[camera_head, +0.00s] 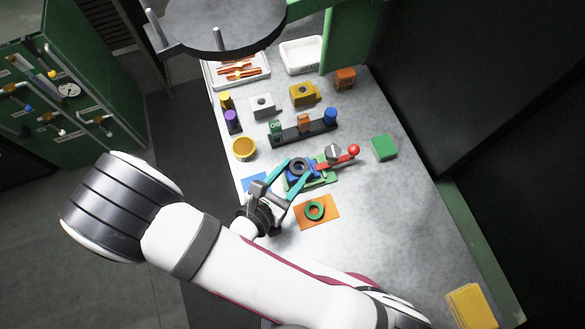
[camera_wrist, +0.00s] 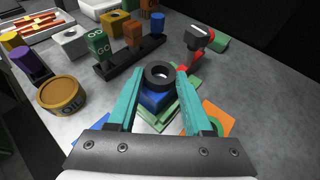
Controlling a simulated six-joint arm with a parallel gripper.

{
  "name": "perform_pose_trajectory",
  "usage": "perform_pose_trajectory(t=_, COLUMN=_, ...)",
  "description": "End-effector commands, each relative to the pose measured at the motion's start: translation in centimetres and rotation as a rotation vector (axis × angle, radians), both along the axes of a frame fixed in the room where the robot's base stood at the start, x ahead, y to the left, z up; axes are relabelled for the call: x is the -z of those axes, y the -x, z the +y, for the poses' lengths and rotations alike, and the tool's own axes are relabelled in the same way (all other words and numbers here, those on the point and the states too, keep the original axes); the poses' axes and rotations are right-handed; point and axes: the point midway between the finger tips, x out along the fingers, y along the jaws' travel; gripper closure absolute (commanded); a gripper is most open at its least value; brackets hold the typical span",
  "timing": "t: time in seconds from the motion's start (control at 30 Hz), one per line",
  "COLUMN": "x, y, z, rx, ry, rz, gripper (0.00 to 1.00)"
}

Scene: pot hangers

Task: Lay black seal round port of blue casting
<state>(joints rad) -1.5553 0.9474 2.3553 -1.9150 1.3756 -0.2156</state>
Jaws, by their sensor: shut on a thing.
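My gripper (camera_wrist: 159,76) has teal fingers closed on the sides of the black seal (camera_wrist: 160,74), a thick ring with its hole facing up. The blue casting (camera_wrist: 156,100) lies directly under the seal, on a light green base (camera_wrist: 186,110). The seal hides the casting's port, and I cannot tell whether it touches the casting or hovers just above it. In the head view the seal (camera_head: 299,166) shows between the fingertips, over the blue casting (camera_head: 313,171).
A clamp with a red knob (camera_head: 353,150) stands right of the casting. A green ring (camera_head: 315,211) lies on an orange mat (camera_head: 330,207) in front. A yellow tin (camera_head: 244,149) is at left; a dark rack (camera_head: 290,139) with several blocks is behind. A green block (camera_head: 384,147) is at right.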

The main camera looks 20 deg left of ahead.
Motion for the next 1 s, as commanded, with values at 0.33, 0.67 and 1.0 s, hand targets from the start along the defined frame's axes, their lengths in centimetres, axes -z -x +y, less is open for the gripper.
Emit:
perform_pose_trajectory(t=0.33, x=0.1, y=0.0, z=0.0, rx=0.000, ry=0.000, rz=0.000, gripper=0.20)
perform_pose_trajectory(t=0.67, x=-0.4, y=0.0, z=0.0, rx=0.000, ry=-0.001, rz=0.000, gripper=0.20)
perform_pose_trajectory(t=1.0, x=-3.9, y=7.2, z=1.1, rx=-0.007, ry=-0.006, rz=0.000, gripper=0.20)
